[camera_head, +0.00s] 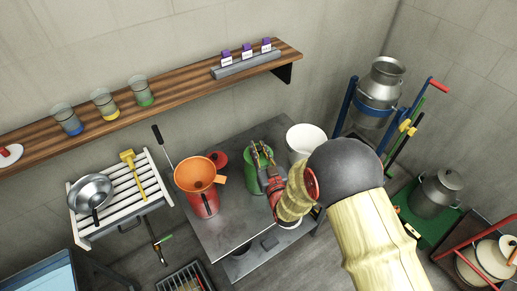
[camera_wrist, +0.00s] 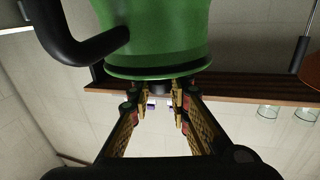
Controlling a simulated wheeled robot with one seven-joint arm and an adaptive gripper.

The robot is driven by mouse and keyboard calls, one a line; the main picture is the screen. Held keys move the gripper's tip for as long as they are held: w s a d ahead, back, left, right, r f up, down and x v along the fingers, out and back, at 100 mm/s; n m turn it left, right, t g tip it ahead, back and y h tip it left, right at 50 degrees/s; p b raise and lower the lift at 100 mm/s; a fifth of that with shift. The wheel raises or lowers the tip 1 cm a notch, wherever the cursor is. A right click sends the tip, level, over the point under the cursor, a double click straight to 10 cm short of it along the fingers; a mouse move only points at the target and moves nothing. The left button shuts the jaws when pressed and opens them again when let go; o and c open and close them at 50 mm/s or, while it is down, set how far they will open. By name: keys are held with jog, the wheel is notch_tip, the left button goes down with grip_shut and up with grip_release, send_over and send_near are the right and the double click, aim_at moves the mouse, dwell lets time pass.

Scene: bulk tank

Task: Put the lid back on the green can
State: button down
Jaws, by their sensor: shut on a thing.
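The green can (camera_head: 252,159) stands on the grey metal table, partly hidden by my gripper. The upside-down wrist view shows its green body (camera_wrist: 165,30) close up, with a black handle (camera_wrist: 85,45) at the left. A dark green lid (camera_wrist: 155,73) lies across the can's mouth; I cannot tell whether it is fully seated. My gripper (camera_head: 263,150) is at the top of the can. In the wrist view its fingers (camera_wrist: 161,90) are shut on the lid's small black knob (camera_wrist: 158,85).
On the table (camera_head: 228,230), a red can (camera_head: 205,206) holds an orange funnel (camera_head: 195,174); a red lid (camera_head: 218,158) lies behind it. A white bucket (camera_head: 305,140) stands close right of the green can. A wooden shelf (camera_head: 180,88) runs along the wall behind.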

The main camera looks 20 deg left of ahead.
jog(key=c, duration=1.6)
grip_release()
jog(key=v, duration=1.2)
jog(key=shift+d, duration=0.1)
jog(key=shift+w, duration=0.1)
